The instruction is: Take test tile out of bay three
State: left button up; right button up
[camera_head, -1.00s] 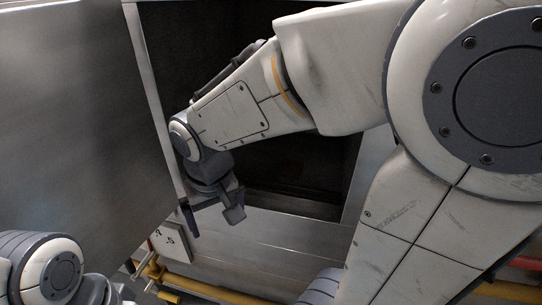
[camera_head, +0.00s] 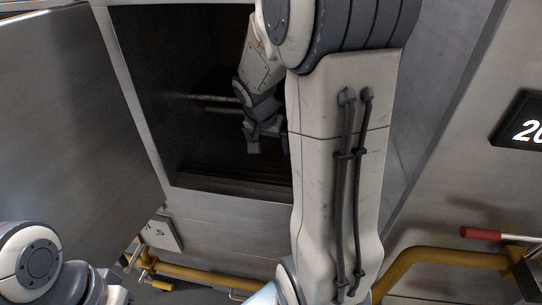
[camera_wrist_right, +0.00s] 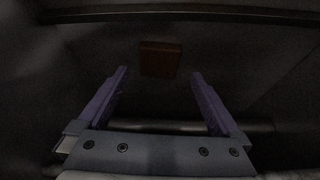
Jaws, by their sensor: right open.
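A small dark reddish-brown block (camera_wrist_right: 160,59), which looks like the test tile, shows in the right wrist view inside a dark bay. It lies ahead of my right gripper (camera_wrist_right: 159,75), roughly centred between the fingertips and apart from them. The right gripper is open and empty. In the head view my right gripper (camera_head: 268,145) is inside the open bay (camera_head: 200,150), partly hidden by my own arm. The tile cannot be made out in the head view. Only part of my left arm shows at lower left; its gripper is out of view.
A large metal door (camera_head: 75,120) stands open on the left of the bay. A yellow rail (camera_head: 440,257) runs low in front, with a red-handled lever (camera_head: 482,233) at the right. A dark sign (camera_head: 522,127) is on the right wall. The bay's interior is very dark.

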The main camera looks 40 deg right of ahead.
aim_at(271, 156)
jog(key=x, duration=0.4)
jog(key=shift+s+f, duration=0.1)
jog(key=shift+f, duration=0.1)
jog(key=c, duration=1.4)
jog(key=shift+r, duration=0.1)
